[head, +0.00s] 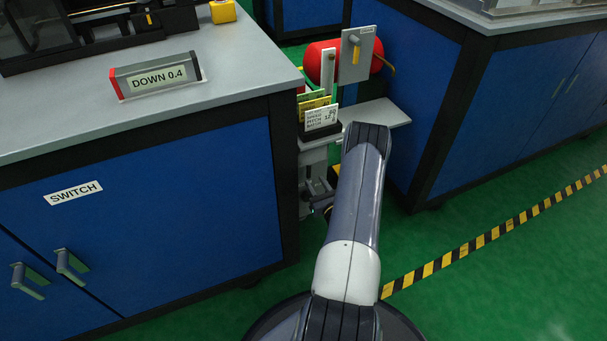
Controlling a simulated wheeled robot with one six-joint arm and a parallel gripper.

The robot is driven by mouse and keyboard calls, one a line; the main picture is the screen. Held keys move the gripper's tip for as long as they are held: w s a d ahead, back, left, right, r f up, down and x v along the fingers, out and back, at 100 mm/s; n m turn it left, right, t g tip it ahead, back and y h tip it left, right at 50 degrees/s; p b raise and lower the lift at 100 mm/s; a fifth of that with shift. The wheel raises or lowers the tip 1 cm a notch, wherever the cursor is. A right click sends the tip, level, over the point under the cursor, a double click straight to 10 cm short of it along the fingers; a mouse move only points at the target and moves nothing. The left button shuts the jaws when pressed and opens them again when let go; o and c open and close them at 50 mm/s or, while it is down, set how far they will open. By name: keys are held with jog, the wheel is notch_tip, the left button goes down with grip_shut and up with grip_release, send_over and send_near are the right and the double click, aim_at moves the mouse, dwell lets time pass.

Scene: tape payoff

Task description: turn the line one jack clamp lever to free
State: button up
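A small yellow lever (356,54) hangs down from a pivot on an upright grey plate (347,72), in front of a red cylinder (319,64). I cannot tell whether this is the line one jack clamp lever, as the label on the plate is too small to read. My arm reaches forward from the bottom centre towards the gap between the blue cabinets. My gripper is not clearly visible; the arm hides the area beyond its bend. Dark small parts (320,204) show left of the arm, and I cannot tell what they are.
A card holder (320,132) with yellow and white cards stands in the gap, beside a grey shelf (377,113). Blue cabinets (170,200) flank the gap at left and right (420,80). A "DOWN 0.4" sign (157,78) stands on the left worktop.

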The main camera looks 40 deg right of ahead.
aim_at(310, 173)
jog(key=b+x, duration=0.1)
jog(key=x, duration=0.5)
jog(key=shift+w+d, duration=0.1)
jog(key=shift+w, duration=0.3)
grip_shut()
